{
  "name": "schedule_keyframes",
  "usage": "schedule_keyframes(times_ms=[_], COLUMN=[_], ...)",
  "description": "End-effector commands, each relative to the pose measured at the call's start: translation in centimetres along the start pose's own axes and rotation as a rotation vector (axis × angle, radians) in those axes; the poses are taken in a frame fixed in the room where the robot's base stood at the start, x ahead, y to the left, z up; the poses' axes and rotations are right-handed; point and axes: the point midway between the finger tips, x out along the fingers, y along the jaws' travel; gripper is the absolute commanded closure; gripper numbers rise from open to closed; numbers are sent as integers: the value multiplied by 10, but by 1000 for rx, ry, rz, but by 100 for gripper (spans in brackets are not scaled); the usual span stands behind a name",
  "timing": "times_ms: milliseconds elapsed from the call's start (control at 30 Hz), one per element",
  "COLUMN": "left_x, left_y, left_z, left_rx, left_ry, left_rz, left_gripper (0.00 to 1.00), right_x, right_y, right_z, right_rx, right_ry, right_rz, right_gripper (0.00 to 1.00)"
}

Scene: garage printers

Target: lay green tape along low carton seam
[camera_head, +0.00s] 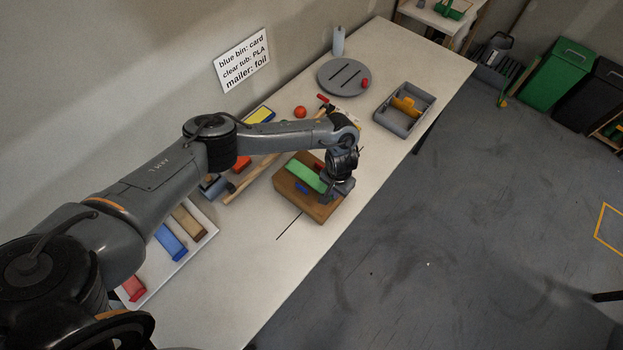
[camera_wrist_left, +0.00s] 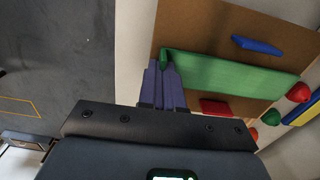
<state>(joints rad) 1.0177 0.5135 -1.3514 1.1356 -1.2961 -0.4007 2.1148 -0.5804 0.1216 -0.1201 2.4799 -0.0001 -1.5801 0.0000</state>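The green tape (camera_head: 304,176) is a flat strip lying across the top of the low brown carton (camera_head: 322,212). In the left wrist view the green tape (camera_wrist_left: 230,76) runs across the carton (camera_wrist_left: 196,24), with a darker raised tab at its near end. My left gripper (camera_head: 330,194) is over the carton's right side. In the left wrist view its purple fingers (camera_wrist_left: 165,78) are close together around that tab. The carton's seam is not clearly visible, and part of the carton is hidden by my gripper. My right gripper is not in view.
A blue piece (camera_head: 301,187) and a red piece (camera_head: 318,167) are on the carton beside the tape. A white tray (camera_head: 196,240) holds red, blue and tan pieces at left. A grey turntable (camera_head: 343,76) and grey bin (camera_head: 404,107) stand farther back. The table's front is clear.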

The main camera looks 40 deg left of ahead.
Motion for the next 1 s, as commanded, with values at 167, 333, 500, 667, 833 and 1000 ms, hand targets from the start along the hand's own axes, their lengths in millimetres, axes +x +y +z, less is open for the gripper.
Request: schedule_keyframes(times_ms=[167, 333, 500, 667, 833, 1000], left_x=[2, 4, 5, 5, 5, 3], left_y=[0, 0, 0, 0, 0, 0], left_z=[0, 0, 0, 0, 0, 0], left_rx=[0, 1, 1, 1, 0, 0], left_ry=[0, 0, 0, 0, 0, 0], left_rz=[0, 0, 0, 0, 0, 1], left_gripper=[100, 100, 92, 68, 66, 66], right_x=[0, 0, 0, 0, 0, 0], right_y=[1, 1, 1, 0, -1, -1], right_z=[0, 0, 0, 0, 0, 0], right_rx=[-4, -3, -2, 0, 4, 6], right_ry=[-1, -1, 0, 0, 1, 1], right_rz=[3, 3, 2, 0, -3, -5], right_gripper=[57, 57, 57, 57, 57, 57])
